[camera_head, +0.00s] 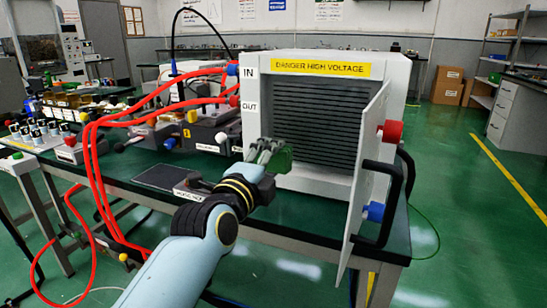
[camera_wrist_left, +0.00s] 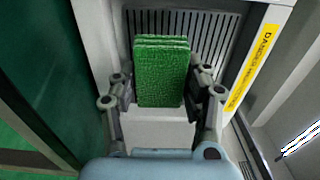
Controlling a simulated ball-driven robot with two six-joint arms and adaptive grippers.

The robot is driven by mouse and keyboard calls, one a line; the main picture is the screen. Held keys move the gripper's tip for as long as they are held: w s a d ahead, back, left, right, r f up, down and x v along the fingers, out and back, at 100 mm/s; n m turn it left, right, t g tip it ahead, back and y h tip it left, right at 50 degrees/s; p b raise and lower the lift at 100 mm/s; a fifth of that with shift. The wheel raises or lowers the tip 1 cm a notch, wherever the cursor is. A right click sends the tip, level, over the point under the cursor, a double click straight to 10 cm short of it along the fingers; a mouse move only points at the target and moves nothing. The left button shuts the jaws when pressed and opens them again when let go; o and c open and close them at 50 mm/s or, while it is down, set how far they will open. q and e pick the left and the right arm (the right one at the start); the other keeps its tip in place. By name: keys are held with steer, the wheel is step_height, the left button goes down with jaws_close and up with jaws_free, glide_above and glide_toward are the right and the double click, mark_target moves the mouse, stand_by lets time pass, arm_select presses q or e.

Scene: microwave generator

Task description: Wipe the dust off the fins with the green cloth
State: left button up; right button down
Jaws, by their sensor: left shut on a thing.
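The green cloth (camera_wrist_left: 160,75) is a folded pad held upright between the fingers of my left gripper (camera_wrist_left: 162,100) in the left wrist view. In the head view my left gripper (camera_head: 268,155) is at the lower left of the generator's front opening, with the dark green cloth (camera_head: 282,160) at its tip. The dark horizontal fins (camera_head: 322,115) fill the opening of the white generator and also show behind the cloth in the left wrist view (camera_wrist_left: 205,30). I cannot tell whether the cloth touches them. No dust is clearly visible. My right gripper is not in view.
Red hoses (camera_head: 130,115) run at the left. A dark mat (camera_head: 165,178) lies on the green bench top.

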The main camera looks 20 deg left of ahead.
mark_target(290, 139)
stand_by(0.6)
arm_select(q)
steer(key=shift+w+d, duration=0.15)
steer(key=shift+w, duration=3.6)
steer(key=shift+w+b, duration=0.6)
steer(key=shift+w, duration=0.4)
